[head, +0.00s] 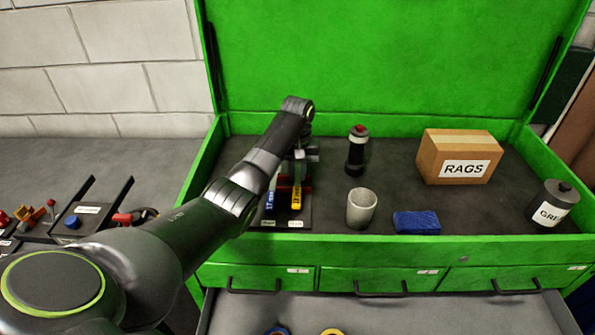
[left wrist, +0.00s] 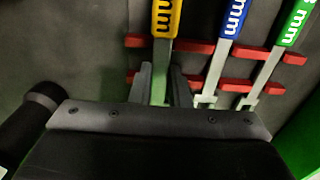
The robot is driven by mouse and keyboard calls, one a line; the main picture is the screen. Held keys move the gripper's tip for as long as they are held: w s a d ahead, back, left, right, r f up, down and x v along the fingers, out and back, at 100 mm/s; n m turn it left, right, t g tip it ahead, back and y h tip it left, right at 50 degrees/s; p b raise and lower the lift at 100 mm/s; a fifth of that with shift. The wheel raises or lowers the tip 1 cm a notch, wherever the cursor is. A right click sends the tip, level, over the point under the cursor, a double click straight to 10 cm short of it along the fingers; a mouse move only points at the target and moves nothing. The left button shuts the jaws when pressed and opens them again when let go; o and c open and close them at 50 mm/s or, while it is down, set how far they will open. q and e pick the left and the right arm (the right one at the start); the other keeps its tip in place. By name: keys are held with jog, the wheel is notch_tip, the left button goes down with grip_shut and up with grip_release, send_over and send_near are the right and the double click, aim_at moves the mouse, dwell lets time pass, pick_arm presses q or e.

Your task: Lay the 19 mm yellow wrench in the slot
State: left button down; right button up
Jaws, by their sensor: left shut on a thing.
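The yellow wrench (head: 296,198) is at the slotted holder in the green chest, its yellow handle toward the chest's front. In the left wrist view the yellow wrench (left wrist: 165,20) runs between the fingers of my left gripper (left wrist: 160,80), which is shut on its shank. The shank lines up with gaps in the red rails (left wrist: 207,48); I cannot tell whether it rests in them or is just above. In the head view my left gripper (head: 299,164) is partly hidden by its arm. The blue wrench (left wrist: 233,22) and green wrench (left wrist: 292,22) lie beside it. My right gripper is not in view.
In the chest, a dark red-topped cylinder (head: 357,150), a grey cup (head: 361,208), a blue sponge (head: 416,222), a RAGS box (head: 458,157) and a labelled canister (head: 551,203) stand right of the holder. An open drawer (head: 400,312) projects in front.

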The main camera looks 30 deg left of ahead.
pick_arm(q)
jog(key=shift+f, duration=1)
dwell(0.8)
jog(key=c, duration=1)
grip_release()
jog(key=shift+o, duration=0.2)
notch_tip(320, 180, up, 7)
jog(key=p, duration=0.8)
